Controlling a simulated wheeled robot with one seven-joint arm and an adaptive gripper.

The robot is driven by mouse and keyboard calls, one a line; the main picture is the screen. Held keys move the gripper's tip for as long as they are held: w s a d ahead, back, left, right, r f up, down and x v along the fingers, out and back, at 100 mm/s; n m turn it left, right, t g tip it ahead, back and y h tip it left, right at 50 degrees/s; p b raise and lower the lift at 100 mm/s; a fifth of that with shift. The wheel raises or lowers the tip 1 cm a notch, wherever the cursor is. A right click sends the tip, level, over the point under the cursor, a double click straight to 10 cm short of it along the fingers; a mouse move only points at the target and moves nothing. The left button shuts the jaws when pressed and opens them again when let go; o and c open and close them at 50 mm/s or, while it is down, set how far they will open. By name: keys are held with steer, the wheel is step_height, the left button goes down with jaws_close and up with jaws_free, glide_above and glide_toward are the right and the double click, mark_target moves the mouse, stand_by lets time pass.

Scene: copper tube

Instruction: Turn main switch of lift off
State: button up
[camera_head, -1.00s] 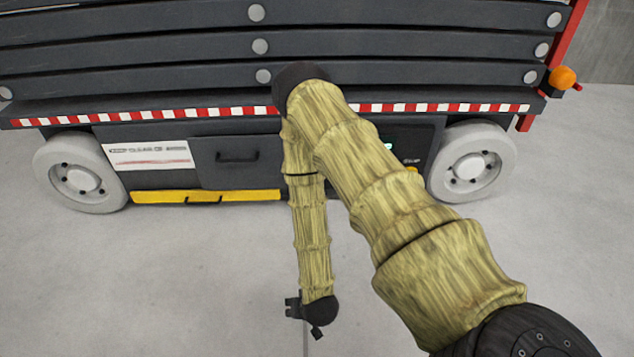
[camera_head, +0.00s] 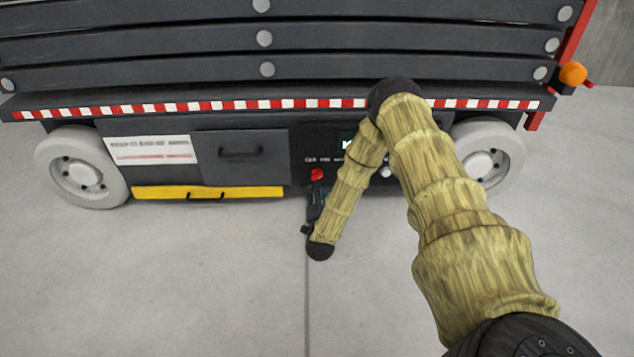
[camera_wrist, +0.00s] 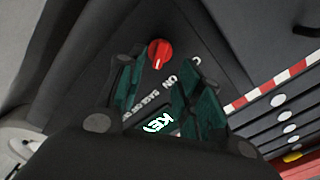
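The lift's main switch is a red rotary knob (camera_head: 317,175) on the dark control panel (camera_head: 305,148) low on the lift's side. In the wrist view the red knob (camera_wrist: 160,53) shows ahead, beyond the gap between the fingertips, with white lettering including "ON" beside it. My gripper (camera_wrist: 155,82) is open, its two green-padded fingers apart with nothing between them. In the head view my gripper (camera_head: 316,200) is just below the knob, partly hidden by my wrist. I cannot tell whether it touches the knob; it looks apart from it.
My forearm covers the right part of the panel. A lit display (camera_wrist: 155,123) reading "KEY" is on the panel. A drawer with a handle (camera_head: 240,155), a yellow bar (camera_head: 230,192) and white wheels (camera_head: 82,168) are nearby. The floor in front (camera_head: 150,280) is clear.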

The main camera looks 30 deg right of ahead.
mark_target(317, 178)
steer(key=b+x, duration=0.3)
steer(key=x, duration=0.5)
steer(key=shift+a, duration=0.1)
jaws_close()
